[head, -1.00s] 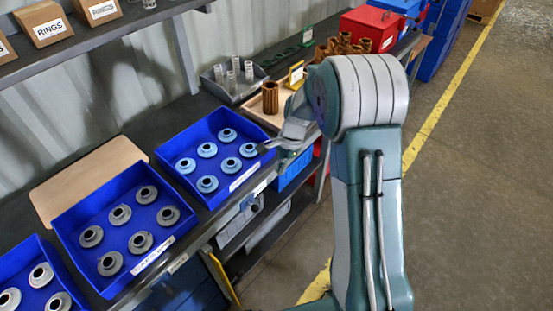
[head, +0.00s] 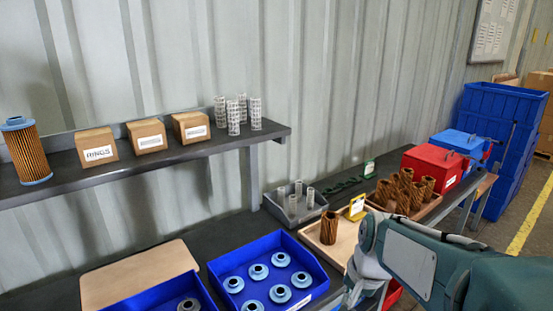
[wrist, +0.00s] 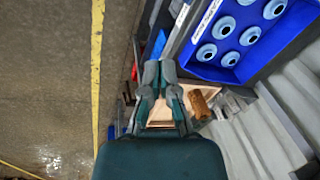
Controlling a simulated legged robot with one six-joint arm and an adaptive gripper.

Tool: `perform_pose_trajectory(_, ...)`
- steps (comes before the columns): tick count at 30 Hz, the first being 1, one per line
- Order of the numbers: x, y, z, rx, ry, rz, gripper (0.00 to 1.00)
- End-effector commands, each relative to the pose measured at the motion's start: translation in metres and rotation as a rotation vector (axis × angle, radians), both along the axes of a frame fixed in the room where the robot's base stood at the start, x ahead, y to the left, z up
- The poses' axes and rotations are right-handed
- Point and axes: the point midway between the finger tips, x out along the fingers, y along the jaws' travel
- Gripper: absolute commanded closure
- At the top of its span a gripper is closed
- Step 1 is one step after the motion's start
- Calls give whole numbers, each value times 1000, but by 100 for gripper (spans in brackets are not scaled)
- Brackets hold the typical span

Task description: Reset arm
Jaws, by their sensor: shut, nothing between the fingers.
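My gripper shows in the wrist view (wrist: 160,70) with its two fingers close together and nothing between them. In the head view my arm comes in from the lower right, and the gripper end is low in the picture, partly hidden by the arm. It is beside the front edge of the bench, near a wooden tray (head: 314,234) with one brown pleated cartridge (head: 330,228). That cartridge also shows in the wrist view (wrist: 199,104), right of the fingers, apart from them.
A blue bin (head: 221,270) of light-blue end caps stands left of my gripper. A shelf (head: 200,155) above holds cartons and white mesh tubes.

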Motion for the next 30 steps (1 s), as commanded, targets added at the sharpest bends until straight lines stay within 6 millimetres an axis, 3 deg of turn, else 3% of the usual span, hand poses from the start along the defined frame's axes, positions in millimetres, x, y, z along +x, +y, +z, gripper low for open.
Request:
perform_pose_trajectory(3, -27, 0, 20, -43, -73, 91, 100)
perform_pose_trajectory(9, -71, -2, 41, -124, -179, 239, 100)
perform_pose_trajectory(18, -127, -7, 53, -253, -311, 429, 100)
perform_pose_trajectory(23, -138, -8, 53, -285, -335, 472, 100)
perform_pose_trajectory(30, -139, -8, 52, -288, -337, 476, 100)
